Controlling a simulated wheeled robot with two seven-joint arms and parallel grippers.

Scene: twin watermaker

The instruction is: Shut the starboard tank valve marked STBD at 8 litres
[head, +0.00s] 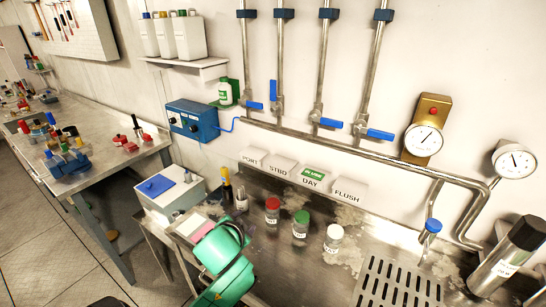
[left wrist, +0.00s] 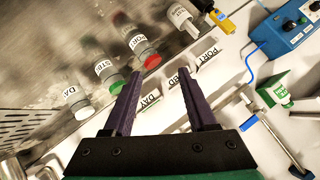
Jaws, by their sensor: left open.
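In the head view, pipes with blue-lever valves stand on the wall above plates marked PORT, STBD (head: 279,166), DAY and FLUSH. The second valve from the left, in line with STBD, has its blue lever (head: 273,90) upright along its pipe. The other three levers lie crosswise. My left arm shows teal at the bottom of the head view; its fingertips cannot be made out there. In the left wrist view my left gripper (left wrist: 160,75) is open and empty, with label plates, including STBD (left wrist: 180,79), beyond its fingers. My right gripper is out of view.
Jars with red (head: 272,203), green (head: 301,216) and white lids stand on the metal counter. Two dial gauges (head: 423,140) (head: 515,160) are on the wall at right; their readings are too small to tell. A blue box (head: 192,121) hangs left of the pipes.

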